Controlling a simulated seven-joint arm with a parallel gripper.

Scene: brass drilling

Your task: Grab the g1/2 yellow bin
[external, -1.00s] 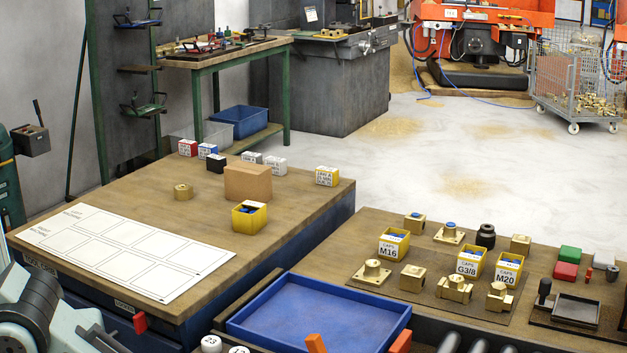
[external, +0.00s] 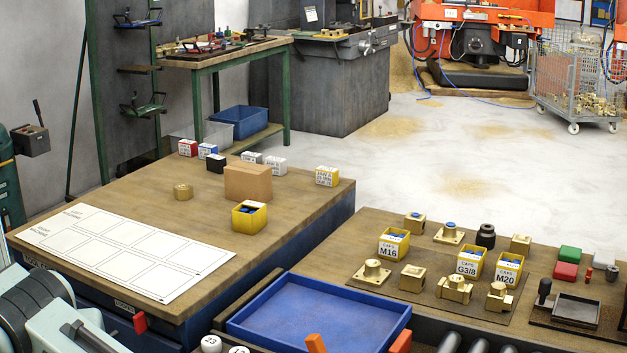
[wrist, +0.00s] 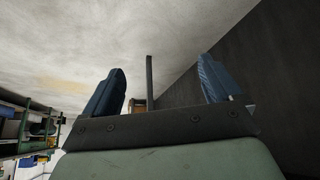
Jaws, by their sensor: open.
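A yellow bin (external: 250,216) with blue caps in it stands on the left wooden bench; no readable label shows on the sides facing the camera. Three more yellow bins with blue contents stand on the right bench, marked M16 (external: 393,245), G3/8 (external: 470,263) and M20 (external: 509,269). No G1/2 label is readable. My gripper (wrist: 160,78) shows in the wrist view with two blue fingers wide apart and nothing between them. It is out of the external view, where only my arm shows at the lower left. No bin can be made out in the wrist view.
A white marked sheet (external: 122,252) covers the bench's front left. A blue tray (external: 318,312) lies between the benches at the front. Brass parts surround the labelled bins.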

